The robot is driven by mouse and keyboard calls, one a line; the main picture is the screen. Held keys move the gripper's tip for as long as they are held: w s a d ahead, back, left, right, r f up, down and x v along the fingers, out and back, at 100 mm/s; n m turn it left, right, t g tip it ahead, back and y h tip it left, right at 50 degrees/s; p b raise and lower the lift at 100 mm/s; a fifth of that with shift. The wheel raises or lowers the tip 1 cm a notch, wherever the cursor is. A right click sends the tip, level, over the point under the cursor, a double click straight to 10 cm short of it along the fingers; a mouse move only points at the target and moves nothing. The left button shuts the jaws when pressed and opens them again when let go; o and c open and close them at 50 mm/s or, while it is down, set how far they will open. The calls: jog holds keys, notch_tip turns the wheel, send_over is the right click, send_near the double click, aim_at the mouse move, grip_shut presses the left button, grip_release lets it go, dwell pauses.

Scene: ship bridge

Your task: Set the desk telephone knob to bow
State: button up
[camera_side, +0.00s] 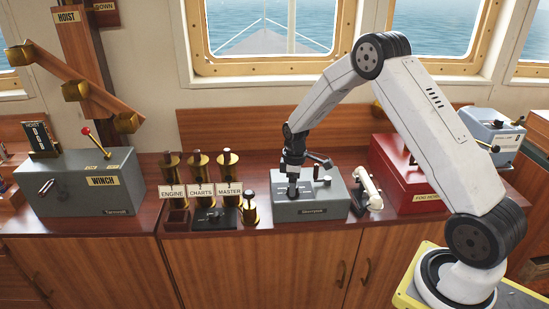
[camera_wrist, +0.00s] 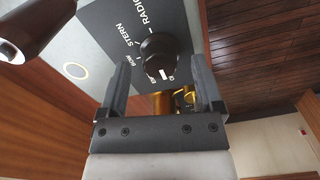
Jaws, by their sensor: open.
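The desk telephone is a grey box (camera_side: 312,208) on the wooden counter, with a white handset (camera_side: 370,190) at its right side. Its dark round knob (camera_wrist: 158,50) shows in the wrist view, with RADIO, STERN and BOW printed around its left and upper side. More lettering lies below the knob, partly hidden. I cannot tell which label the knob points at. My gripper (camera_wrist: 161,75) is open, with one finger on either side of the knob in the picture; contact cannot be made out. In the side view my gripper (camera_side: 293,187) hangs pointing down over the left part of the box.
A grey winch box (camera_side: 85,183) is further left. A red box (camera_side: 402,175) stands close on the right. A window wall is behind.

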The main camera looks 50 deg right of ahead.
jog(key=shift+f, duration=0.35)
grip_shut()
